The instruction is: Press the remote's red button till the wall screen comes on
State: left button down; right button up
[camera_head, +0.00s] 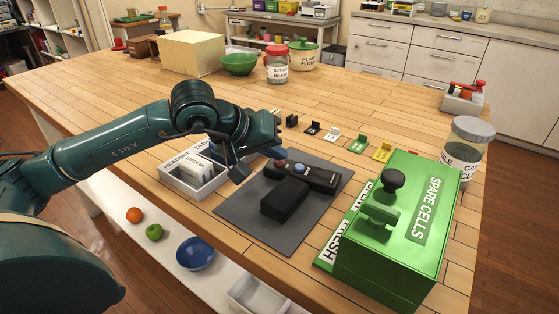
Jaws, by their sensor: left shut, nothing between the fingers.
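The dark remote (318,178) lies on a grey mat (240,213) on the wooden bench. A red button (281,163) and a pale bluish button (299,169) show near its left end. A black block-shaped piece (285,201) is on the mat just in front of the remote. My left gripper (274,152) is shut and empty, close to the remote's left end by the red button. I cannot tell whether it touches the button. My right gripper and the wall screen are not in view.
A green "SPARE CELLS" box (350,262) with a black knob stands right of the mat. A white divided tray (188,184) lies beneath my left arm. Small labelled holders (358,145) stand behind the remote. A jar (468,150) stands at the right edge.

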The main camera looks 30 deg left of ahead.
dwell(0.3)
pick_arm(q)
jog(key=shift+r+p, duration=0.45)
jog(key=shift+r, duration=0.4)
notch_tip(320, 180, up, 6)
jog(key=p, duration=0.3)
jog(key=shift+p, duration=0.4)
dwell(0.4)
